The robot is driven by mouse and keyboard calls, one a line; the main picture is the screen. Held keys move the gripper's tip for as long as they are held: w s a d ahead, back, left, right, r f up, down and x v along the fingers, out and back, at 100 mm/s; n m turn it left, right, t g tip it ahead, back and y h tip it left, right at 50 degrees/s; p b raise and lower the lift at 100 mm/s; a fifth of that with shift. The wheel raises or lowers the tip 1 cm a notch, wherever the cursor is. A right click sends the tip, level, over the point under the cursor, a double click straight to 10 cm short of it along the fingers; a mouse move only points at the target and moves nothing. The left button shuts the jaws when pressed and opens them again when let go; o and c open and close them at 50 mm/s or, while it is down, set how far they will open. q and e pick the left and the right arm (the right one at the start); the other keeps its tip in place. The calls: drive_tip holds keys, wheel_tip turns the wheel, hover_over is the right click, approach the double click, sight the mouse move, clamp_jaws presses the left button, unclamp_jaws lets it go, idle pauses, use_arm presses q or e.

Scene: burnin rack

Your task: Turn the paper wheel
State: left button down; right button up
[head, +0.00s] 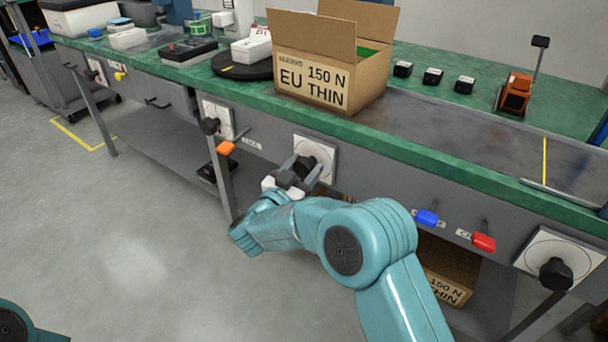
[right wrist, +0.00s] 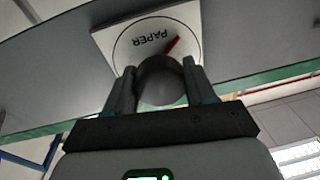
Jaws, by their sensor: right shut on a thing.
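The paper wheel is a dark round knob (right wrist: 160,82) in front of a white square plate (right wrist: 150,32) marked PAPER, with a red pointer line on its dial. In the head view the plate (head: 327,150) is on the front panel of the green bench, and the knob is partly covered by my gripper. My right gripper (head: 307,170) is shut on the knob, with one finger on each side of it; the fingers also show in the right wrist view (right wrist: 161,88). My left gripper is out of view.
Similar knobs on plates sit left (head: 209,125) and far right (head: 556,273) on the panel. An orange lever (head: 226,147), a blue lever (head: 427,217) and a red lever (head: 483,242) stick out nearby. An open cardboard box (head: 325,62) stands on the bench above.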

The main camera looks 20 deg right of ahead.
drive_tip(key=m+b, duration=0.2)
drive_tip(key=m, duration=0.2)
drive_tip(key=shift+f+h+b, duration=0.15)
drive_tip(key=shift+h+b, duration=0.15)
drive_tip(key=shift+b, duration=0.1)
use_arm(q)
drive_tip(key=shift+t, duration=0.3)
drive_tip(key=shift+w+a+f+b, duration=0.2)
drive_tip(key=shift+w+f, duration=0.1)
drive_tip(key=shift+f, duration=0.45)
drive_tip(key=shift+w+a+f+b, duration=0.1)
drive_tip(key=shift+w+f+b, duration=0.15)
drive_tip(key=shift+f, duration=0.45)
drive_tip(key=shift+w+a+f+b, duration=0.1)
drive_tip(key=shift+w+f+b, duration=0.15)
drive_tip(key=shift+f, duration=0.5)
use_arm(e)
drive_tip(key=shift+m+g, duration=0.4)
drive_tip(key=shift+m, duration=1)
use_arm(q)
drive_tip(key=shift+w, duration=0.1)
use_arm(e)
drive_tip(key=o, duration=1)
drive_tip(key=shift+o, duration=0.2)
